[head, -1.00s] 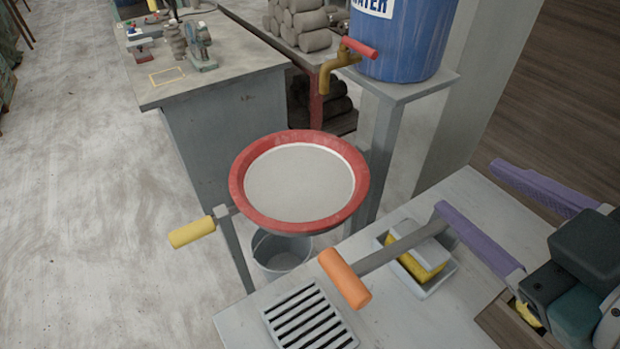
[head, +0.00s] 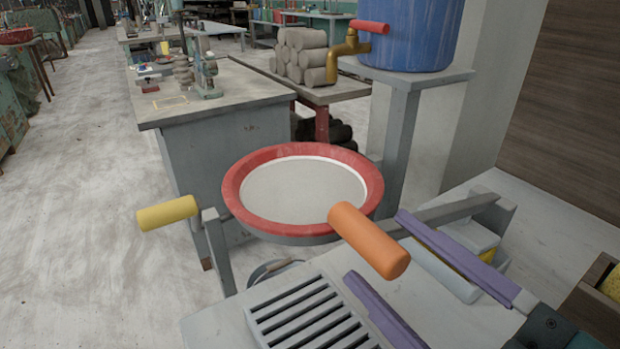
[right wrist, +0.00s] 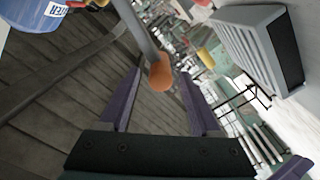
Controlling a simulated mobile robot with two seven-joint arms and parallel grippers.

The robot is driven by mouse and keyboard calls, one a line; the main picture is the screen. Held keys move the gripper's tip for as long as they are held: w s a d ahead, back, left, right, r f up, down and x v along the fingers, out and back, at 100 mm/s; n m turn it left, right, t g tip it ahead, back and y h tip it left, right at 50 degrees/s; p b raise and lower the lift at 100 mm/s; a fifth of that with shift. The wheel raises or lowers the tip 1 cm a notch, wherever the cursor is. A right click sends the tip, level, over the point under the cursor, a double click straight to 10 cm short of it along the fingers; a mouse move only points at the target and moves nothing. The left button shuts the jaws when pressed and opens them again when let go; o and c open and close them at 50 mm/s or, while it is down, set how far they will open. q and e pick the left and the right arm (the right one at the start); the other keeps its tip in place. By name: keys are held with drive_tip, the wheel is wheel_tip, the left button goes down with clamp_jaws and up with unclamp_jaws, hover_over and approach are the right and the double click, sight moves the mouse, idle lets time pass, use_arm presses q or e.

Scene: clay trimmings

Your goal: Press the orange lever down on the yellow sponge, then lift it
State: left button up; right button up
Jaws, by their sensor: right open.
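The orange lever handle (head: 370,240) sits on a grey bar (head: 450,211) that runs back to a bracket on the right of the pale worktop (head: 215,325). The yellow sponge (head: 489,256) lies in a tray under a pale block, partly hidden by a finger of my right gripper. My right gripper (head: 376,247) is open, with one purple finger on each side of the handle in the picture. In the right wrist view the handle (right wrist: 160,72) shows between the fingertips; contact cannot be told. My left gripper is not in view.
A slatted grate (head: 310,318) lies at the front of the worktop. A blue water barrel (head: 415,35) with a tap stands behind. A wooden box (head: 590,300) is at the right edge.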

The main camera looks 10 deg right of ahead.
sight(336, 211)
drive_tip(key=shift+x, duration=2.3)
clamp_jaws()
